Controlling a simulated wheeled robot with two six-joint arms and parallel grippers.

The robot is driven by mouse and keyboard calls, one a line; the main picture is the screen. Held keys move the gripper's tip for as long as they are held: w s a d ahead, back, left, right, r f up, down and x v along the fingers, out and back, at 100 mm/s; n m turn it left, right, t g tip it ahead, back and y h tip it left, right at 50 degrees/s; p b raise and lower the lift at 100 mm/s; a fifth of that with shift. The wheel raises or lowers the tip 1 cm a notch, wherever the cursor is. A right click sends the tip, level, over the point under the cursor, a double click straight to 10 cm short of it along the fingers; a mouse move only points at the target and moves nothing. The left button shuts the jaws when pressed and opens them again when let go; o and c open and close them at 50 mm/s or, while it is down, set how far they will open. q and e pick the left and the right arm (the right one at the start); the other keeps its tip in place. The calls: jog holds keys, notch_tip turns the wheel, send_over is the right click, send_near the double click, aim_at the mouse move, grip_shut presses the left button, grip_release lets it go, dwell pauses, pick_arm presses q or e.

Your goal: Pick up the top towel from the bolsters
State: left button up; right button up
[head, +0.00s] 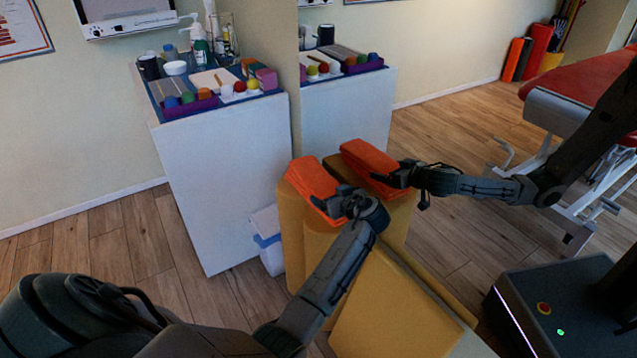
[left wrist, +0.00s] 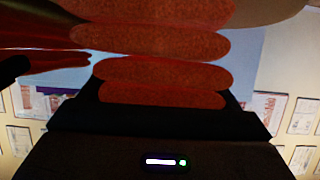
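An orange folded towel stack (head: 309,179) rests on yellow bolsters (head: 293,229) in the middle of the head view. In the left wrist view several rounded red-orange towel layers (left wrist: 160,74) fill the upper middle. My left gripper (head: 338,203) is at the near right end of the towels, touching or very close to them. Its fingers look spread and partly hidden by the towels in the left wrist view. I cannot make out a grip on the top towel.
A white cabinet (head: 225,170) with bottles and a purple tray (head: 190,106) of coloured balls stands behind left. A white-blue bin (head: 268,243) is beside the bolsters. What looks like a wall mirror repeats the cabinet, towels (head: 368,163) and my base. Wooden floor (head: 125,240) is clear at left.

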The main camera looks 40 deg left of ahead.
pick_arm(q)
jog(key=shift+c, duration=0.6)
jog(key=shift+r, duration=0.1)
